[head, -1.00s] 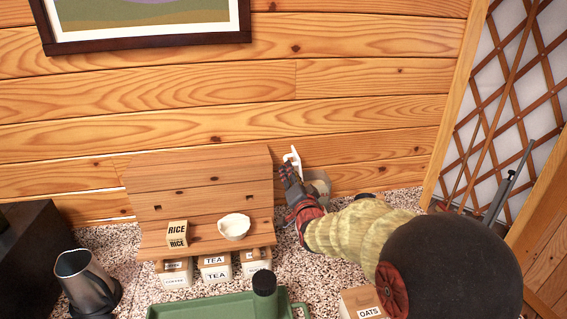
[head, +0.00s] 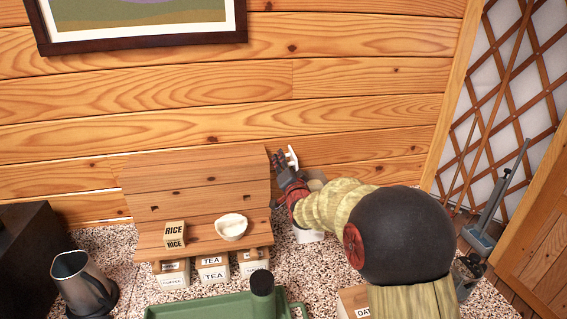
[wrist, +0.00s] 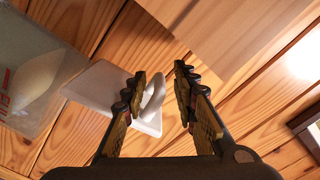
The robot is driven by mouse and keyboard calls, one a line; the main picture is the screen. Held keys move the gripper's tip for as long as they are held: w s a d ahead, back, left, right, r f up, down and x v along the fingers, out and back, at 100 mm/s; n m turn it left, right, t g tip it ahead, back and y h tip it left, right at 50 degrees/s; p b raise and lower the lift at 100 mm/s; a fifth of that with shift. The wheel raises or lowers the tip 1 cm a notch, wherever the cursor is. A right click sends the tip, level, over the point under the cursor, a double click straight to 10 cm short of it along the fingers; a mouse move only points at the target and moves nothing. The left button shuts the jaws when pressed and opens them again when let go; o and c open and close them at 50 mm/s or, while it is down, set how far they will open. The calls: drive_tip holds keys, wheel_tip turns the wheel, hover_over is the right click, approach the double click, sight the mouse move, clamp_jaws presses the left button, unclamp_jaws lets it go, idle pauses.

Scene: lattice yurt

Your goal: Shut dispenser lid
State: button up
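The dispenser is a pale container on the speckled counter by the plank wall, mostly hidden behind my arm in the head view (head: 316,184). Its translucent body fills the left of the wrist view (wrist: 35,75). Its white lid (head: 292,158) stands raised at the back. In the wrist view the lid (wrist: 102,84) is a flat white plate with a loop handle. My gripper (wrist: 158,78) is open, its left finger overlapping the lid and the loop showing between the fingers. I cannot tell whether they touch. In the head view my gripper (head: 279,162) is just left of the lid.
A wooden shelf (head: 190,190) stands left of my gripper, holding a rice box (head: 174,234) and a white bowl (head: 231,228), with labelled boxes below. A green tray (head: 200,312) with a dark-topped bottle and an oats box (head: 352,302) are in front. The wall is close behind.

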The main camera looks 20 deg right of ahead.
drive_tip(key=shift+c, duration=1.2)
drive_tip(key=c, duration=0.4)
clamp_jaws()
